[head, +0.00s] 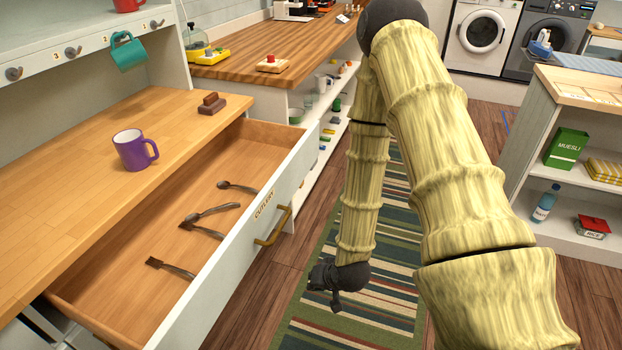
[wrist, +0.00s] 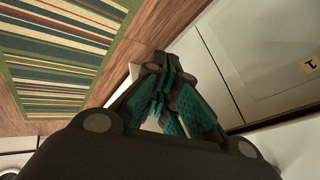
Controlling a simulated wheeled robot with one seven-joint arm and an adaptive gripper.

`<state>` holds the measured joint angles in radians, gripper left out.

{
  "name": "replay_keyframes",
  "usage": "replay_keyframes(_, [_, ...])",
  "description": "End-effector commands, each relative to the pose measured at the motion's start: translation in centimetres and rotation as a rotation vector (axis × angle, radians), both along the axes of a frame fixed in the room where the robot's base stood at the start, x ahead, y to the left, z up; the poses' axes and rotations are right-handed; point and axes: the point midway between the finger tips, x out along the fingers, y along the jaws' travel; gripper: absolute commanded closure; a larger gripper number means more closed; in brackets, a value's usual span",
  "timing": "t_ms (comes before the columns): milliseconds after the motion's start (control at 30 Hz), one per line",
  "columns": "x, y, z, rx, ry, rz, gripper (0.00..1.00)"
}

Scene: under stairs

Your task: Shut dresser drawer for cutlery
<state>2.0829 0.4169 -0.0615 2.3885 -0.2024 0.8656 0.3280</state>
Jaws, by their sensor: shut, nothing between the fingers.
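The dresser drawer (head: 190,290) labelled CUTLERY is pulled well out in the head view. Its white front carries a brass handle (head: 272,226). Several dark metal utensils, such as a spoon (head: 236,187) and a fork (head: 170,268), lie on the drawer's wooden bottom. My gripper (head: 334,298) hangs low over the rug, to the right of the drawer front and apart from it. In the wrist view my gripper (wrist: 172,88) has its teal-padded fingers together with nothing between them. The handle cannot be made out in the wrist view.
A purple mug (head: 134,150) and a brown block (head: 211,104) stand on the dresser top. A striped rug (head: 310,300) covers the floor beside the drawer. An open shelf unit (head: 545,205) stands on the right. White panels (wrist: 265,60) fill the wrist view's right side.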

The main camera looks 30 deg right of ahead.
Motion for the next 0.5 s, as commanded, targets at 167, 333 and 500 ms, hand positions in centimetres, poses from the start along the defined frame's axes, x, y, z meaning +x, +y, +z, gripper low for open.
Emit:
replay_keyframes(167, [5.6, -3.4, 1.9, 0.116, -0.189, -0.158, 1.00])
replay_keyframes(333, [9.6, -6.7, 4.8, 0.241, -0.363, -0.291, 1.00])
replay_keyframes(500, [12.5, -10.2, 7.8, 0.382, -0.534, -0.412, 1.00])
